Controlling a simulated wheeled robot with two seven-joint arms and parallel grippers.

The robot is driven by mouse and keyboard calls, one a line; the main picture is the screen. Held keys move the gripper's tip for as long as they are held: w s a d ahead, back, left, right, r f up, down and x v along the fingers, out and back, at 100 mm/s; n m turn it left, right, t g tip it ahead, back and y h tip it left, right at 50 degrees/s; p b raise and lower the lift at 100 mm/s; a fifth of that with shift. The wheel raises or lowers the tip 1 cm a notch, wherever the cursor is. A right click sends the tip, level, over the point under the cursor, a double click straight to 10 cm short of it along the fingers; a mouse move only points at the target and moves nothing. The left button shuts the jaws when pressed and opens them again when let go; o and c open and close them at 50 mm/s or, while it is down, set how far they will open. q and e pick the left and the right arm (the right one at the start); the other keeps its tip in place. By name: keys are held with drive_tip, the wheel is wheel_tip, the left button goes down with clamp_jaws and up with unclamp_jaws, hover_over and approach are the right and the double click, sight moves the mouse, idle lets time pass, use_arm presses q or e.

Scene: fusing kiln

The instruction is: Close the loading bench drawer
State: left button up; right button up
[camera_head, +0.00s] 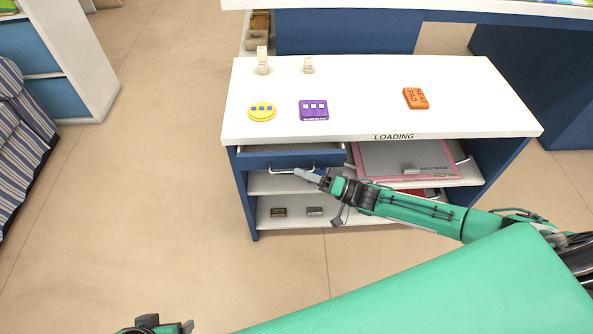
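The white-topped loading bench (380,75) stands ahead, with "LOADING" on its front edge. Its blue drawer (262,160) is at the upper left under the top, with a pale bar handle (282,171) on its front. Contact and finger gap are unclear. My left gripper (160,326) shows only in part at the bottom edge, far from the bench.
A yellow disc (262,111), a purple block (313,110), an orange tile (415,98) and two small beige pieces lie on the bench top. A shelf right of the drawer holds a pink-edged sheet (410,160). Small blocks (314,211) lie on the lower shelf. Floor on the left is clear.

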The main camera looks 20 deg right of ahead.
drive_tip(key=shift+x, duration=1.15)
clamp_jaws()
drive_tip(key=shift+w, duration=0.1)
